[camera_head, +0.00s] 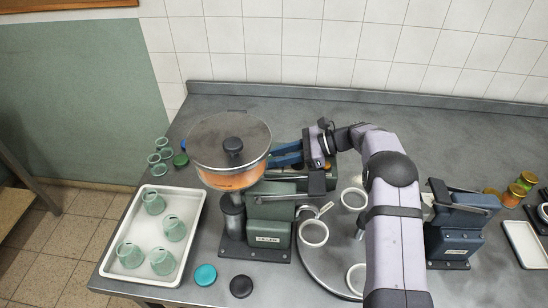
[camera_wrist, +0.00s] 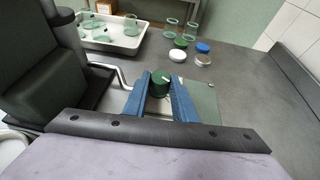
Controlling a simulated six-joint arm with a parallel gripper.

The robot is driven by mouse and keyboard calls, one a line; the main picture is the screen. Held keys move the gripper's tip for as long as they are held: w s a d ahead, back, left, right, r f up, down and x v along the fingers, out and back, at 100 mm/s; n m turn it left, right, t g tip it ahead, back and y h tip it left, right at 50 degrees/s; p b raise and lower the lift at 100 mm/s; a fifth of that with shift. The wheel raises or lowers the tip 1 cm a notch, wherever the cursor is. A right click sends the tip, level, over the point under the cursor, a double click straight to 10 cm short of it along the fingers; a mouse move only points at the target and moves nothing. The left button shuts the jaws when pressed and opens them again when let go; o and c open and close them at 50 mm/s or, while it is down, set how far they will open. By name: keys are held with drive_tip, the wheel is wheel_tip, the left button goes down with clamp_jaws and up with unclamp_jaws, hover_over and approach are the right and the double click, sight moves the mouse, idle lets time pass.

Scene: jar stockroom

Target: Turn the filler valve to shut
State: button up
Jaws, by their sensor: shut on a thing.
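The filler (camera_head: 268,212) is a dark green machine with a round lidded hopper (camera_head: 230,145) holding orange contents. My gripper (camera_head: 286,158) reaches in from the right, behind the hopper, which partly hides its fingertips. In the wrist view, the blue fingers of my gripper (camera_wrist: 160,88) are shut on a round green knob (camera_wrist: 160,84), one finger on each side. This knob looks like the filler valve. A pale mark shows on its top, and a bent metal pipe (camera_wrist: 124,76) runs beside it. The knob is hidden in the head view.
A white tray (camera_head: 192,238) with several green glass jars stands at left, with more jars (camera_head: 154,159) behind it. Teal (camera_head: 205,275) and black (camera_head: 241,286) lids lie in front. A turntable (camera_head: 325,270) carries white-rimmed jars. A blue-grey machine (camera_head: 455,228) stands right.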

drive_tip(key=shift+w+n+g+b, duration=0.2)
drive_tip(key=shift+n+g+b, duration=0.2)
drive_tip(key=shift+b, duration=0.1)
drive_tip(key=shift+r+n+g, duration=0.1)
drive_tip(key=shift+n+g, duration=0.2)
drive_tip(key=shift+g, duration=0.1)
drive_tip(key=o, duration=1)
drive_tip(key=shift+s, duration=0.1)
drive_tip(key=shift+o, duration=0.2)
drive_tip(key=shift+d+b, duration=0.1)
drive_tip(key=shift+b, duration=0.2)
drive_tip(key=b+v, duration=0.1)
drive_tip(key=v, duration=0.3)
drive_tip(key=shift+d+b, duration=0.3)
drive_tip(key=shift+w+d+r, duration=0.3)
drive_tip(key=shift+d+r, duration=0.1)
drive_tip(key=shift+d+r+p, duration=0.25)
drive_tip(key=shift+d+p, duration=0.15)
drive_tip(key=shift+d, duration=0.2)
